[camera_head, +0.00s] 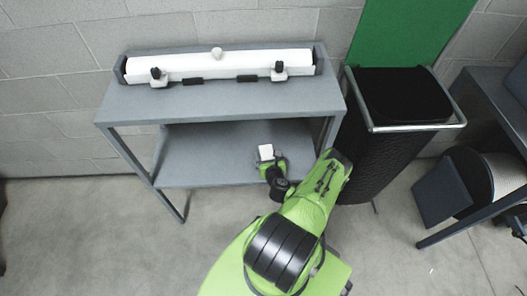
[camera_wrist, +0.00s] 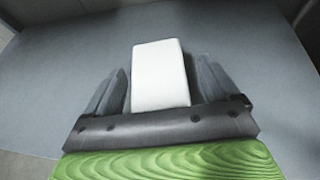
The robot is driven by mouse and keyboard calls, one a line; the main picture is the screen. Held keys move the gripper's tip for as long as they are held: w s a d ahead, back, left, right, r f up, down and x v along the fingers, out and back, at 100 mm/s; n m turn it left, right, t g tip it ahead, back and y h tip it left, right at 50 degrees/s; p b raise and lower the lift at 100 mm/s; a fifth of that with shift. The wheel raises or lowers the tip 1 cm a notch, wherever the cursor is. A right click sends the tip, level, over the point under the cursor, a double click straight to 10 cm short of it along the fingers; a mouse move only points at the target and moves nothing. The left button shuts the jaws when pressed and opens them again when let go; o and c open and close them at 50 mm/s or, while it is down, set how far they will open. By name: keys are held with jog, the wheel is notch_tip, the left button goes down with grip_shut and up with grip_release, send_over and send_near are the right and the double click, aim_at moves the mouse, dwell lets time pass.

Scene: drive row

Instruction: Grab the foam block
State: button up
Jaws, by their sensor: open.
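The foam block is a white rectangular block (camera_wrist: 160,75). In the wrist view it lies between the two grey fingers, with a narrow gap showing on each side. My gripper (camera_wrist: 161,88) is open around it. In the head view the white block (camera_head: 266,152) shows at the tip of my gripper (camera_head: 266,160), over the lower shelf of the grey table. The block's near end is hidden by the gripper body in the wrist view. I cannot tell whether the fingers reach down beside its full height.
The lower shelf (camera_head: 205,160) is otherwise bare. The table's upper top (camera_head: 220,100) overhangs it and carries a long white roll (camera_head: 215,64) with small clamps.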

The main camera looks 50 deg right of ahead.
jog(key=shift+s+a+r, duration=0.25)
jog(key=shift+a+r, duration=0.05)
jog(key=shift+r, duration=0.05)
jog(key=c, duration=1)
